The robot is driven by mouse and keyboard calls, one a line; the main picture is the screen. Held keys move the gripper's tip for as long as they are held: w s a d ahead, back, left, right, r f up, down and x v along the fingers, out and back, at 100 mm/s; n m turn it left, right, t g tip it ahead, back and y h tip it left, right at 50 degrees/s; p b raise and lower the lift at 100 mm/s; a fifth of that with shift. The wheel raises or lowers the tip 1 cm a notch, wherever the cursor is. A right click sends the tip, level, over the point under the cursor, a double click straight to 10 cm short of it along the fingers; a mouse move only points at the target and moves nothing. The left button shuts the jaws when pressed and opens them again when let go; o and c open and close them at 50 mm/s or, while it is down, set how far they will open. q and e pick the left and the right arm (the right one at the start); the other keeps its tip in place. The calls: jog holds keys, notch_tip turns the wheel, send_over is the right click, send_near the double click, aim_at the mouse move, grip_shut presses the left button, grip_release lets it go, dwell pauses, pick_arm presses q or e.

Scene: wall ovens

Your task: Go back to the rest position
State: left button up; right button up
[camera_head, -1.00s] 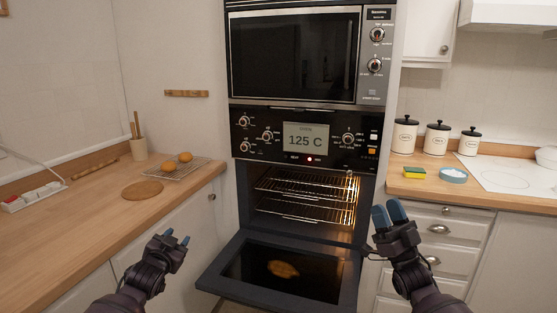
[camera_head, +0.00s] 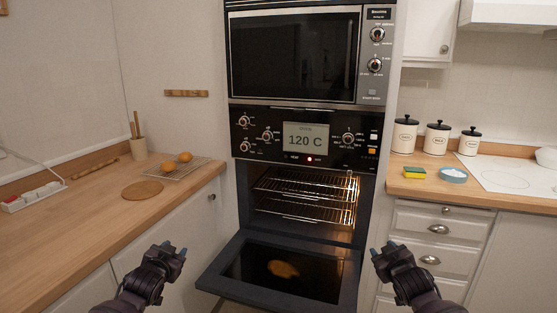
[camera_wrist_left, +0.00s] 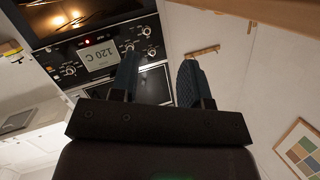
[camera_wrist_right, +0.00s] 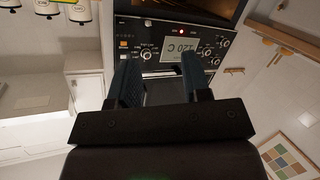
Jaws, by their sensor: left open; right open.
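My left gripper (camera_head: 174,250) is open and empty at the lower left of the head view, in front of the white cabinet under the left counter. Its two blue fingers stand apart in the left wrist view (camera_wrist_left: 158,80). My right gripper (camera_head: 383,254) is open and empty at the lower right, just right of the lowered oven door (camera_head: 235,277). Its fingers also stand apart in the right wrist view (camera_wrist_right: 160,82). Neither gripper appears to touch anything. The lower oven (camera_head: 305,200) is open and lit, with wire racks inside. Its display (camera_head: 306,139) reads 120 C.
The oven door juts out between my grippers, with a yellowish patch on its glass. The left counter (camera_head: 70,235) holds a cooling rack with two orange-brown items, a round board (camera_head: 142,190) and a utensil cup. The right counter holds canisters, a sponge (camera_head: 414,173) and a hob.

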pick_arm(q)
jog(key=s+d+f+n+g, duration=0.1)
jog(key=s+f, duration=0.7)
jog(key=s, duration=0.3)
jog(key=s+f+g, duration=0.1)
jog(key=s+f, duration=0.6)
jog(key=s, duration=0.4)
pick_arm(e)
jog(key=s+a+f+m+g, duration=0.1)
jog(key=s+f, duration=0.7)
jog(key=s, duration=0.3)
jog(key=s+f+g, duration=0.1)
jog(key=s+f, duration=0.6)
jog(key=s, duration=0.4)
pick_arm(q)
jog(key=s+d+f+n+g, duration=0.1)
jog(key=s+f+n+g, duration=0.1)
jog(key=s, duration=2.1)
jog(key=shift+f+n+y, duration=0.15)
jog(key=shift+n+y, duration=0.15)
pick_arm(e)
jog(key=s+a+f+m+g, duration=0.1)
jog(key=s+f+m+g, duration=0.1)
jog(key=s, duration=2.1)
jog(key=shift+f+m+h, duration=0.15)
jog(key=shift+m+h, duration=0.15)
